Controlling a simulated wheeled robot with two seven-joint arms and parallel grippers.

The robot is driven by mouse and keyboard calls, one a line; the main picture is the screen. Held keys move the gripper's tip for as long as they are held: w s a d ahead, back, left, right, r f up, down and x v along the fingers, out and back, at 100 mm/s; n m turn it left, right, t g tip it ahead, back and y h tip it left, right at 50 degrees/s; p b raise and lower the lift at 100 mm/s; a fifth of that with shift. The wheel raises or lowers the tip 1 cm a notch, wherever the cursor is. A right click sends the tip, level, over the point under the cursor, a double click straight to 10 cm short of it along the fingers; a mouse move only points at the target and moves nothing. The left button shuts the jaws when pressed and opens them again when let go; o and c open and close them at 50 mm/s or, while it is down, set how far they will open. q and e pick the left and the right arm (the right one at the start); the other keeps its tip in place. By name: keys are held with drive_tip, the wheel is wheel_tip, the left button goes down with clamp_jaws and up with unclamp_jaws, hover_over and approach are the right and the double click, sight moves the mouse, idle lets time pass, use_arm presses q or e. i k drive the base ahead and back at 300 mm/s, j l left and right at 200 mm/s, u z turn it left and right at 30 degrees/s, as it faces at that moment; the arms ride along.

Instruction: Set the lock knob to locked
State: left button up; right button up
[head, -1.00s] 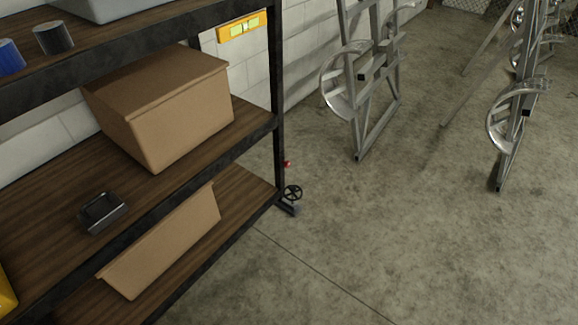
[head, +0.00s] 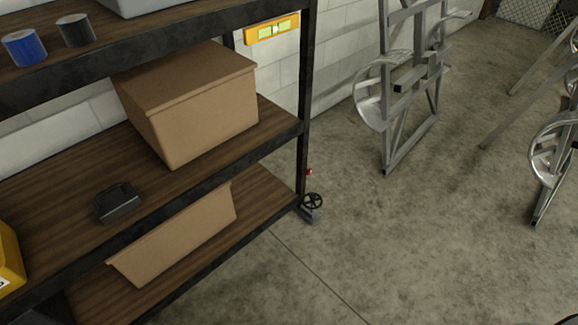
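No lock knob can be made out for certain. A small black spoked handwheel (head: 312,201) sits low by the foot of the shelf's corner post, with a tiny red part (head: 309,171) just above it. Both are too small to read any locked or unlocked setting. Neither of my grippers is in view.
A dark shelf unit (head: 304,110) on the left holds cardboard boxes (head: 200,110), a dark metal object (head: 118,203), and blue (head: 24,48) and black (head: 76,31) rolls. A yellow level (head: 271,28) is on the wall. Aluminium trailer frames (head: 388,120) stand right. The middle floor is clear.

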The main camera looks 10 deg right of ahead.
sight(309, 172)
drive_tip(key=i+l+u, duration=0.2)
drive_tip(key=l, duration=0.55)
drive_tip(key=i+l+u, duration=0.15)
drive_tip(key=l, duration=0.6)
drive_tip(key=l+u, duration=0.2)
drive_tip(key=l, duration=0.55)
